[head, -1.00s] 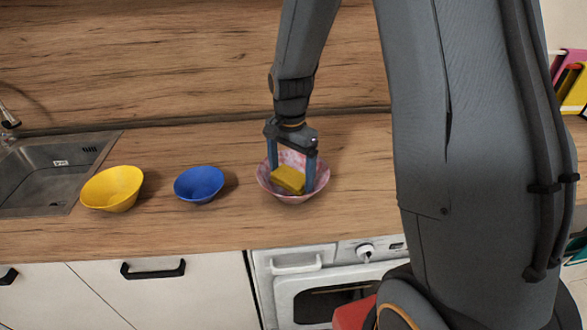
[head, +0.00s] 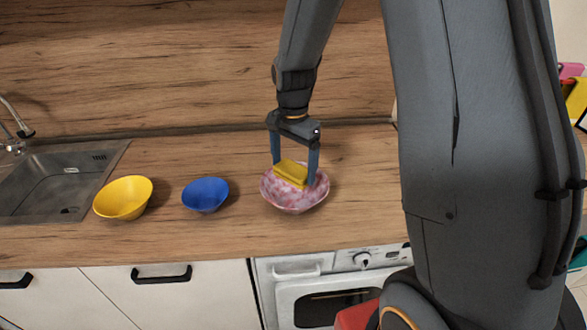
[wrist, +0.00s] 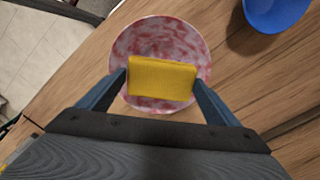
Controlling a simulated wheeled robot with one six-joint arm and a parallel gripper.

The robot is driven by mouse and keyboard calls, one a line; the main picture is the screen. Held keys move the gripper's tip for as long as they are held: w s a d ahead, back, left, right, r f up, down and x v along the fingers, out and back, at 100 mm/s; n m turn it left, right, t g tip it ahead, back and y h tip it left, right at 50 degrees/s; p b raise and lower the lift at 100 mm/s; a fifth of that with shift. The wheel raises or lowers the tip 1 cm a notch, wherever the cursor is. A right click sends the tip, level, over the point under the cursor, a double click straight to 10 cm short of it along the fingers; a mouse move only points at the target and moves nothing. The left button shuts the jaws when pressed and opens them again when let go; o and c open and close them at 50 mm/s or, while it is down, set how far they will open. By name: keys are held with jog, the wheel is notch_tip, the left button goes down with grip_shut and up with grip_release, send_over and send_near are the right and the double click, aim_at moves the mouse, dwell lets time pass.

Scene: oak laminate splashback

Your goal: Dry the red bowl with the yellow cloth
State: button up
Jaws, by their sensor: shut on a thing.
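The bowl under my gripper (head: 296,160) is mottled red, pink and white (head: 293,203); it stands upright on the wooden counter and shows in the wrist view too (wrist: 150,36). No plain red bowl is in view. My gripper is shut on a yellow cloth (head: 291,172), which looks like a thick folded block. In the wrist view the cloth (wrist: 162,78) sits between the two fingers and covers part of the bowl. In the head view it is at or just above the bowl's opening; I cannot tell whether it touches the bowl.
A blue bowl (head: 205,196) and a yellow bowl (head: 123,199) stand to the left on the counter (head: 235,237). A steel sink (head: 45,190) is at the far left. An oven (head: 325,290) is below the front edge. The splashback (head: 180,70) rises behind.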

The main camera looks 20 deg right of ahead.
jog(key=shift+r+p, duration=0.45)
jog(key=shift+r, duration=0.5)
jog(key=shift+w+d+r, duration=0.1)
jog(key=shift+r, duration=1.15)
jog(key=shift+w+d+r, duration=0.1)
jog(key=shift+r, duration=1.15)
jog(key=shift+s, duration=0.1)
